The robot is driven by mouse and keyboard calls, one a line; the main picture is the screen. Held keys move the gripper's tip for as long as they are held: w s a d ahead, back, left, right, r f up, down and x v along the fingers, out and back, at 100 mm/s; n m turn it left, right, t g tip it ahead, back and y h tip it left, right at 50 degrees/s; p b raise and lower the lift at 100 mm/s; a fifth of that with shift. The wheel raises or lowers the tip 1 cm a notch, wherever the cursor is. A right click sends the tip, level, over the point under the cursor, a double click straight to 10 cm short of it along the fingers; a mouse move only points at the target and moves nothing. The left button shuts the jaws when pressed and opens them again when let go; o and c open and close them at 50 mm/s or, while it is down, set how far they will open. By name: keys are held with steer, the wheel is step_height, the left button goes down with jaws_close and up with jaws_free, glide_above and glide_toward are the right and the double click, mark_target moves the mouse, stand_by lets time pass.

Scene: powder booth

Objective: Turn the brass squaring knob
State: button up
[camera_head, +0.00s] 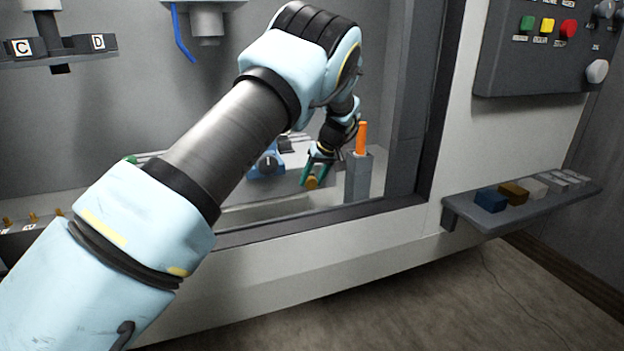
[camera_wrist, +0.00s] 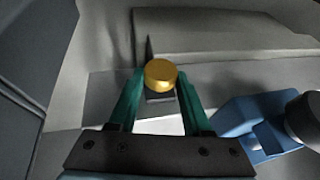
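The brass squaring knob (camera_wrist: 160,74) is a round gold-coloured disc, seen in the wrist view between the tips of my two green fingers. My gripper (camera_wrist: 161,82) is open, with one finger on each side of the knob and what looks like a narrow gap at each side. In the head view my gripper (camera_head: 310,180) reaches down inside the booth, and the knob (camera_head: 312,183) shows at its fingertips. A grey block lies behind and below the knob in the wrist view. Whether either finger touches the knob is hard to tell.
A grey post with an orange top (camera_head: 361,138) stands just right of my gripper. A blue device (camera_head: 266,164) is to the left; a blue part with a grey cylinder (camera_wrist: 262,125) is right in the wrist view. The booth's dark frame (camera_head: 330,220) edges the opening. A shelf of blocks (camera_head: 530,212) is outside.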

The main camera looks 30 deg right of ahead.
steer(key=o, duration=0.5)
steer(key=shift+c, duration=0.2)
steer(key=b+v, duration=0.3)
steer(key=v, duration=0.7)
steer(key=shift+s+r, duration=0.2)
steer(key=shift+r, duration=0.15)
